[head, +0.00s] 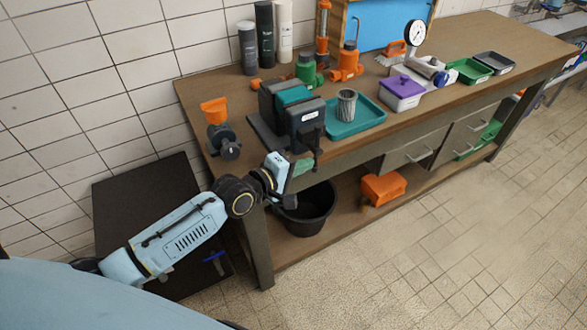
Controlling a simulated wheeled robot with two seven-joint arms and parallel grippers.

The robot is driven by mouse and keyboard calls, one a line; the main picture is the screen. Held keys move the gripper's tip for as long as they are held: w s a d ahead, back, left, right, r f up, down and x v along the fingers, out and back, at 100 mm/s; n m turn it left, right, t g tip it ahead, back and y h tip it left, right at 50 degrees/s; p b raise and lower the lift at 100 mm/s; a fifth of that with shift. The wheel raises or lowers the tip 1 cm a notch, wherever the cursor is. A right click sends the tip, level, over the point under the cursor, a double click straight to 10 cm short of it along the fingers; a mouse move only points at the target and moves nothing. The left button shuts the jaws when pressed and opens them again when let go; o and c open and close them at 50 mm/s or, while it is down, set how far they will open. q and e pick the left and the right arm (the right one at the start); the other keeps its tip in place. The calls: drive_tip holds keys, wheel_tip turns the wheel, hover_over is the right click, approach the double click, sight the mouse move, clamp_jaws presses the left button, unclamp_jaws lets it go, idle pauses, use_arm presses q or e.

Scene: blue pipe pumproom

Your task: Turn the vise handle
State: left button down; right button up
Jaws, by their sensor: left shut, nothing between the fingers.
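The vise (305,119), dark grey with a teal middle, sits near the front left of the workbench. A dark, narrow part that looks like its handle (317,147) hangs at its front, over the bench edge. My left gripper (302,169) is shut and empty, just below and left of that part. Whether it touches the handle I cannot tell, as the parts overlap in this view. My right gripper is not in view.
A teal tray (372,121) with a ribbed grey cup (347,105) stands right of the vise. An orange-topped dark fitting (222,137) stands left of it. A black bucket (307,212) and an orange bin (383,188) rest on the lower shelf. The floor in front is clear.

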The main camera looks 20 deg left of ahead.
use_arm(q)
drive_tip(key=s+a+p, duration=0.1)
drive_tip(key=s+a, duration=0.5)
drive_tip(key=s, duration=0.6)
drive_tip(key=t+h+p, duration=0.2)
approach(317, 137)
drive_tip(key=x, duration=0.7)
drive_tip(key=shift+a+f, duration=0.1)
drive_tip(key=shift+f, duration=0.2)
drive_tip(key=p, duration=0.3)
drive_tip(key=w+r+g+y+p, duration=0.1)
drive_tip(key=p, duration=0.2)
drive_tip(key=shift+d+r+y, duration=0.2)
drive_tip(key=shift+d+y, duration=0.1)
drive_tip(key=shift+d, duration=0.05)
drive_tip(key=shift+w+f+g+p, duration=0.1)
drive_tip(key=shift+g+p, duration=0.3)
drive_tip(key=shift+p, duration=0.15)
drive_tip(key=shift+d+f, duration=0.1)
